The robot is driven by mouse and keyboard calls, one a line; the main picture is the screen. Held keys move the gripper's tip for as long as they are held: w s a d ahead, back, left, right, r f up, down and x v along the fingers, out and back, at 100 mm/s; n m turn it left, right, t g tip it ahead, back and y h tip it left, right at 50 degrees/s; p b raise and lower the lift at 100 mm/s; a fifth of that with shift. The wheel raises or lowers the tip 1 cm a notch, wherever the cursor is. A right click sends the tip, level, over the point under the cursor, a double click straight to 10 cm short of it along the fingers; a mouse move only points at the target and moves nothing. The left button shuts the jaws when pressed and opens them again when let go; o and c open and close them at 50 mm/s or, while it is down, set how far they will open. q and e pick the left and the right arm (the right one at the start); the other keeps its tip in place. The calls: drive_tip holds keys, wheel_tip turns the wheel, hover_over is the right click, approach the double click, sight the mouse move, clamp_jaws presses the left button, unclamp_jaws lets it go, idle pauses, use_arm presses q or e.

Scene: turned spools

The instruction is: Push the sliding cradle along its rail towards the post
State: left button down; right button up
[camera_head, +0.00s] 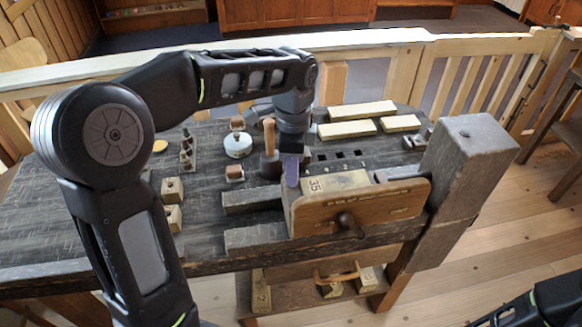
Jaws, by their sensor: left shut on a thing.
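A wooden cradle (318,212) with a pale top plate marked 35 and a dark knob on its front sits at the table's front edge. Dark rail beams (250,238) run out to its left. A thick grey-brown wooden post (462,170) stands close to its right end. My left gripper (292,157) points down at the cradle's left back corner, shut on a slim purple piece (292,174). The piece's lower end is beside or against the cradle; I cannot tell whether they touch. My right gripper is out of view; only part of its arm shows bottom right.
On the dark worktable (95,215) are a white round pot (238,145), a brown mallet-like tool (270,166), small wooden blocks (172,190) and pale boards (362,111). A low wooden fence runs behind. A shelf with blocks hangs below the cradle.

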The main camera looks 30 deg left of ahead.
use_arm(q)
drive_tip(key=c, duration=1.1)
unclamp_jaws()
drive_tip(key=shift+o, duration=0.2)
wheel_tip(320, 180, up, 8)
drive_tip(key=shift+f+p, duration=0.1)
drive_tip(key=shift+p, duration=0.35)
